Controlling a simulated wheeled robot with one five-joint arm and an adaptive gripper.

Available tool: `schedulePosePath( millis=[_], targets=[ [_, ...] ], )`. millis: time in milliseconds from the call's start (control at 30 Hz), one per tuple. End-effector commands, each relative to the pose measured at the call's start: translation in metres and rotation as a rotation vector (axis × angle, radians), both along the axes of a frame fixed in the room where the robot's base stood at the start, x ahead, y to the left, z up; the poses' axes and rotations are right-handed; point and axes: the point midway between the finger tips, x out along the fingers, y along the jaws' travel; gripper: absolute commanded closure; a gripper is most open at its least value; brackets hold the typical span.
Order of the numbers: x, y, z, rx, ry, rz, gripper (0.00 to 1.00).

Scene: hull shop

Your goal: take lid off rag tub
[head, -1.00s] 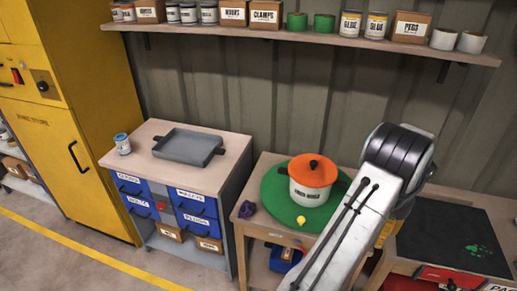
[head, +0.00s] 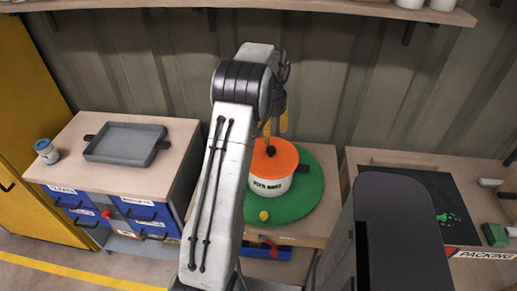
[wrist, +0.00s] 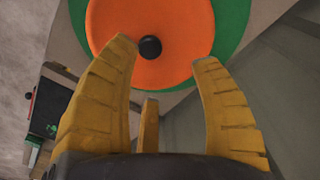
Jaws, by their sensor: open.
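The rag tub (head: 270,187) is a white pot with dark print on its side, standing on a round green mat (head: 312,190). Its orange lid (head: 286,160) is on top, with a black knob (head: 270,151) in the middle. My gripper (head: 275,127) is above the lid, its yellow fingers pointing down, partly hidden by my arm. In the wrist view my gripper (wrist: 165,54) is open and empty. The knob (wrist: 150,47) shows between the fingertips, the orange lid (wrist: 150,20) beyond them. I cannot tell whether any finger touches the knob.
A yellow knob-like piece (head: 263,216) lies at the mat's front edge. A grey tray (head: 126,143) and a can (head: 46,151) stand on the left cabinet. A dark mat (head: 450,205) covers the right bench. A shelf (head: 330,8) runs above along the wall.

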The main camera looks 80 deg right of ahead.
Motion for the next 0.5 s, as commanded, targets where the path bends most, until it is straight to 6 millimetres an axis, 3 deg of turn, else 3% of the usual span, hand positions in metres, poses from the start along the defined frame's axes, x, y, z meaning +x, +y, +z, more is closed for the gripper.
schedulePosePath(
  millis=[500],
  targets=[
    [0.0,0.0082,-0.0064,0.035,-0.003,-0.185,0.42]
  ],
)
